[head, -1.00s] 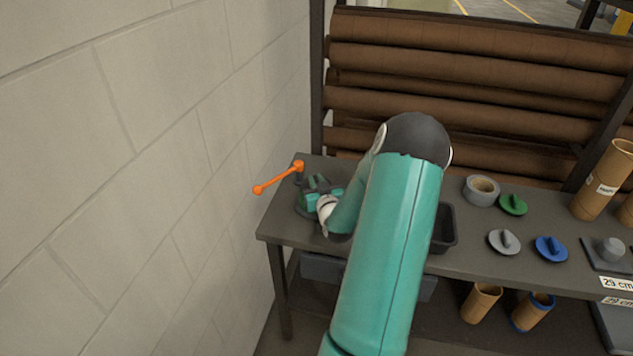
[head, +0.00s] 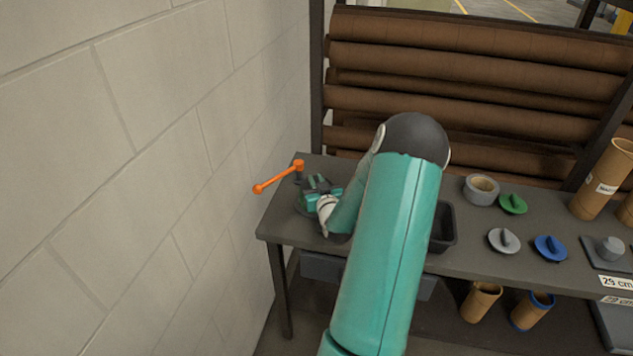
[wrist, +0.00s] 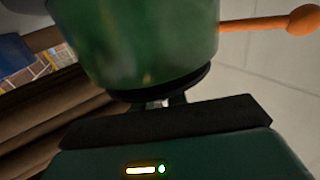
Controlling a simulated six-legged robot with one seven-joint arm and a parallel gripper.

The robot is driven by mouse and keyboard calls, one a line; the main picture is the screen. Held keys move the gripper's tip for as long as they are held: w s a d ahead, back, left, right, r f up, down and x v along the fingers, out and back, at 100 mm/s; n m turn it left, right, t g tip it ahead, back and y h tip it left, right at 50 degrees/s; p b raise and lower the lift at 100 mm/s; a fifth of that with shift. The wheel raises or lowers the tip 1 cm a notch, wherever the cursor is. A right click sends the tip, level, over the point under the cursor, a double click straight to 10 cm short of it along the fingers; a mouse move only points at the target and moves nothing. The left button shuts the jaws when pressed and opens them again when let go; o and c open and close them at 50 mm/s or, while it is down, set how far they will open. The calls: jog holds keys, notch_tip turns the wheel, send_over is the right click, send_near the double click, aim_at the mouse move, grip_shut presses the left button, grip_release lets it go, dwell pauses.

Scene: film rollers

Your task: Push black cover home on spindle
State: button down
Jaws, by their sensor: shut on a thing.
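A green drum-shaped body (wrist: 145,40) fills the top of the wrist view. A thin black round rim (wrist: 150,92), which looks like the black cover, lies against its end facing my gripper. My gripper (wrist: 172,101) is shut at this cover; its short fingers are mostly hidden behind my gripper's dark housing. In the head view, my gripper (head: 320,187) is at the green and dark fixture at the bench's left end. The spindle cannot be made out, and I cannot tell whether a gap remains behind the cover.
An orange crank (head: 278,178) sticks out left of the fixture, near the block wall (head: 150,150). A black bin (head: 443,228) is right of my arm. A grey ring (head: 481,190) and green (head: 513,204), grey (head: 504,241) and blue (head: 551,248) lids lie farther right.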

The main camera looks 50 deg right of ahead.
jog(key=shift+f, duration=0.15)
jog(key=c, duration=1.3)
grip_release()
jog(key=shift+o, duration=0.2)
jog(key=shift+f, duration=0.1)
jog(key=o, duration=0.5)
jog(key=shift+r, duration=3.65)
